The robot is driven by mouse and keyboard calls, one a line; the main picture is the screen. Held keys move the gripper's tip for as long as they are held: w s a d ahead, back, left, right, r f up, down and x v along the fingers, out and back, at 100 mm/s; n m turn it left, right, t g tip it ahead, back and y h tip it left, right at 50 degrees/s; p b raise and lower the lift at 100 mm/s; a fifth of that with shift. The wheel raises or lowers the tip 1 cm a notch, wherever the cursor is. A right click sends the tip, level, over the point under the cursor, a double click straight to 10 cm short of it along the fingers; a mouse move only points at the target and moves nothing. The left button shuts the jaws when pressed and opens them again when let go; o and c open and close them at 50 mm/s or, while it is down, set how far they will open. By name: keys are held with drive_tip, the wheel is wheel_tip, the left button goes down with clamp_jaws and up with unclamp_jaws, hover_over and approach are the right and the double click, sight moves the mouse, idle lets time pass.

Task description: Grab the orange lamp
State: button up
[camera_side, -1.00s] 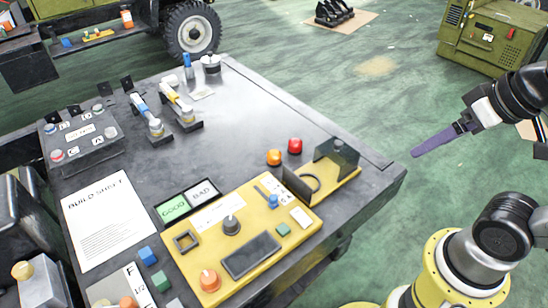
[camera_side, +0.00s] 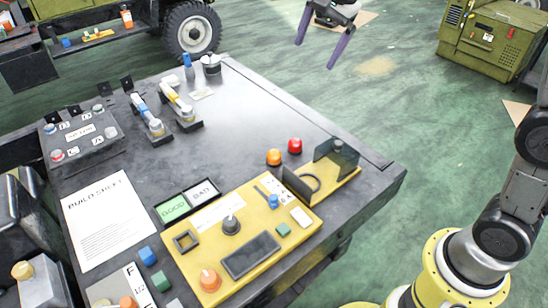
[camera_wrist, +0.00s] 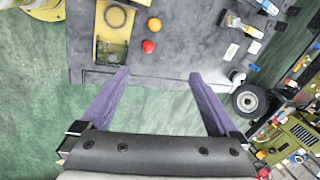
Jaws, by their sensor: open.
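The orange lamp (camera_side: 274,157) is a small round dome on the dark table, beside a red lamp (camera_side: 295,145). In the wrist view the orange lamp (camera_wrist: 154,24) is near the top middle, and the red lamp (camera_wrist: 148,47) lies nearer my fingers. My gripper (camera_side: 314,55) is at the top of the side view, high and well apart from both lamps, with purple fingers pointing down. In the wrist view my gripper (camera_wrist: 160,74) is open and empty, its fingertips spread wide near the table edge.
A yellow chassis panel (camera_side: 290,240) with knobs and an upright dark bracket (camera_side: 344,160) stands close by the lamps. A build sheet (camera_side: 103,220), a GOOD/BAD plate (camera_side: 188,203) and cylindrical parts (camera_side: 176,100) are on the left. The table's back right is clear.

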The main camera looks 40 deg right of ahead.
drive_tip(key=w+f+m+g, duration=0.1)
drive_tip(key=w+f+m, duration=0.1)
drive_tip(key=w+f, duration=0.7)
drive_tip(key=g, duration=0.1)
hover_over(274, 152)
wheel_tip(274, 152, down, 7)
drive_tip(key=f, duration=0.6)
drive_tip(key=f+g, duration=0.1)
drive_tip(key=f, duration=0.4)
drive_tip(key=f+g, duration=0.1)
drive_tip(key=f, duration=0.5)
drive_tip(key=shift+s+d+f, duration=0.1)
drive_tip(key=shift+s+f, duration=0.2)
drive_tip(key=shift+s, duration=0.1)
drive_tip(key=shift+w+f, duration=0.2)
drive_tip(key=shift+f, duration=1.3)
drive_tip(key=shift+w+f, duration=0.15)
drive_tip(key=shift+f, duration=1.3)
drive_tip(key=c, duration=1.5)
drive_tip(key=shift+r, duration=0.15)
